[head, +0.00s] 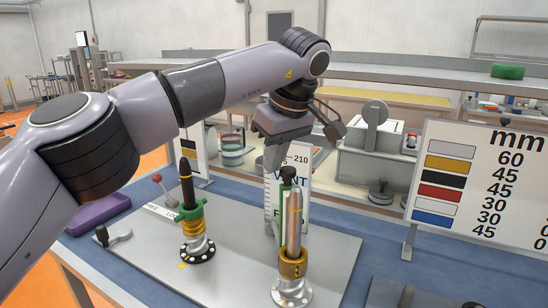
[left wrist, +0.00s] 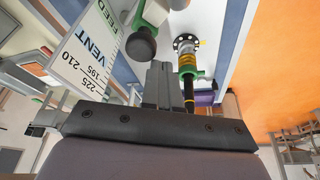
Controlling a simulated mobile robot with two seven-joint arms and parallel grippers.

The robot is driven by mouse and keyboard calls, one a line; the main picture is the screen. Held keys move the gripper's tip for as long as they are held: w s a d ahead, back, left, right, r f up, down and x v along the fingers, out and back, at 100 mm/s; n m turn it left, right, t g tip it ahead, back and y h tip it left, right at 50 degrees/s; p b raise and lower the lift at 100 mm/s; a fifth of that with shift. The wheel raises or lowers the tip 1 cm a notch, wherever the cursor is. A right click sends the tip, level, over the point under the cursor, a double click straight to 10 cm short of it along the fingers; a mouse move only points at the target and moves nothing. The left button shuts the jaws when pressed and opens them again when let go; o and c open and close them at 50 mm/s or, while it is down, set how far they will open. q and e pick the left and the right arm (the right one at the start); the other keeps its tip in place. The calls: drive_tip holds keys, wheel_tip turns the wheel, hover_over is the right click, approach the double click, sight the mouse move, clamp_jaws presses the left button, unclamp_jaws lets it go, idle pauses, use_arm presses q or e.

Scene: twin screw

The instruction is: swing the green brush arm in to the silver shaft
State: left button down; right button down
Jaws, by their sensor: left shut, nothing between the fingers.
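The silver shaft (head: 294,222) stands upright in a gold collar (head: 293,262) on the grey plate, right of centre. The knob also shows in the left wrist view (left wrist: 140,46). My left gripper (head: 272,164) is above and behind the shaft, left of the knob. Its fingers (left wrist: 158,84) are together and empty, apart from the knob in the wrist view. My right gripper is not in view.
A black shaft (head: 186,184) with a green collar (head: 190,211) stands at left on the plate (head: 235,262). A red-knobbed lever (head: 157,178) and a black-knobbed crank (head: 102,235) are nearby. The scale card (head: 300,158) stands behind; a colour chart (head: 470,180) is at right.

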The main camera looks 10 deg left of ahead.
use_arm(q)
drive_tip(key=shift+d+n, duration=0.25)
drive_tip(key=shift+n, duration=0.05)
drive_tip(key=shift+w, duration=0.1)
idle(0.4)
